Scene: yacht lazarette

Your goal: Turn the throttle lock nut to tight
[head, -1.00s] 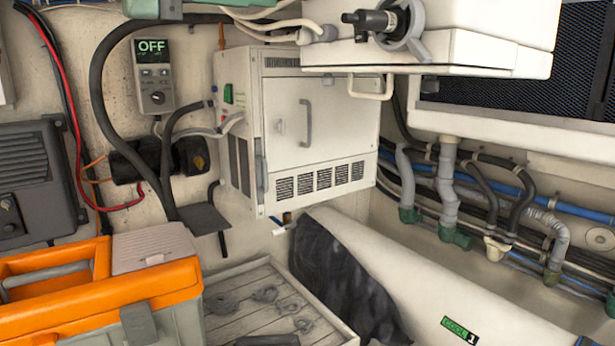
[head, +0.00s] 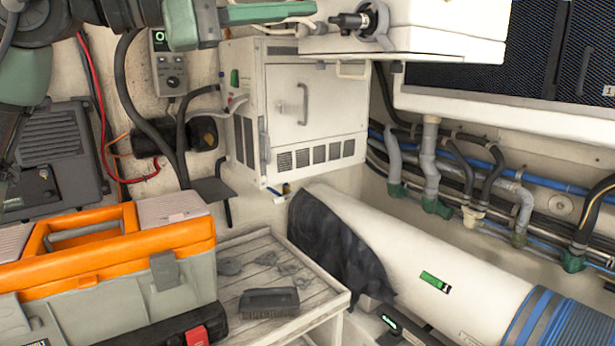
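A grey winged fitting with a black cylindrical end (head: 365,22) sits at the top centre, on the front of a white box (head: 425,32). It may be the throttle lock nut, but I cannot read any marking on it. My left gripper (head: 268,13), with green parts, comes in from the upper left. One green finger points right toward the fitting and stays clearly apart from it. The rest of the gripper is cut off by the top edge, so its opening is hidden. My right gripper is not in view.
A white cabinet (head: 308,105) stands below the box. A control panel (head: 170,72) is partly covered by my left arm. An orange and grey toolbox (head: 130,260) fills the lower left, beside a slatted crate (head: 325,290). Pipes and hoses (head: 430,160) run along the right wall.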

